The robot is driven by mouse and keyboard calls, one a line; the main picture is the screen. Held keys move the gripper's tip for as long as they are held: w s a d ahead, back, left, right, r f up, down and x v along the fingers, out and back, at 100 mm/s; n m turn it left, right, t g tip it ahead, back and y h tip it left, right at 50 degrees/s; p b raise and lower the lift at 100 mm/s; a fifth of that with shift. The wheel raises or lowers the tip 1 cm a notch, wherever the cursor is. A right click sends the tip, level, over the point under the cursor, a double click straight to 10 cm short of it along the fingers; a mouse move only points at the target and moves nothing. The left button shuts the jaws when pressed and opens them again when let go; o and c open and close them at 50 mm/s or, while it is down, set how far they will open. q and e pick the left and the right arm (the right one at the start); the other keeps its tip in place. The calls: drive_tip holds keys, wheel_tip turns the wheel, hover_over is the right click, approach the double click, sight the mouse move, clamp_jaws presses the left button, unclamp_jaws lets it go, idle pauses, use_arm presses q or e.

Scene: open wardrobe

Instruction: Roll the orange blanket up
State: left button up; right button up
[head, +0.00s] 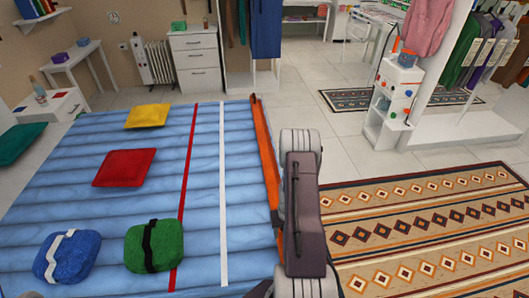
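A long, narrow orange strip (264,150) runs along the right edge of the blue bed (205,130). It looks like the orange blanket seen nearly edge-on; I cannot tell whether it is folded, rolled or hanging. Its near part is hidden behind my grey arm, which rises from the bottom centre beside the bed's right edge. No gripper fingers show on this arm. My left gripper is not in view, and neither is my right. A blue bundle with a white band (67,256) and a green bundle with a black band (154,246) lie on the near left of the bed.
A red cushion (124,168) and a yellow cushion (147,116) lie on the bed. A red stripe (187,165) and a white stripe (222,180) cross it lengthwise. A patterned rug (430,225) covers the floor at right. A white shelf unit (392,105) stands beyond it.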

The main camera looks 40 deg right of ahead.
wheel_tip(320, 180, up, 7)
drive_tip(key=p, duration=0.5)
drive_tip(key=shift+f, duration=0.25)
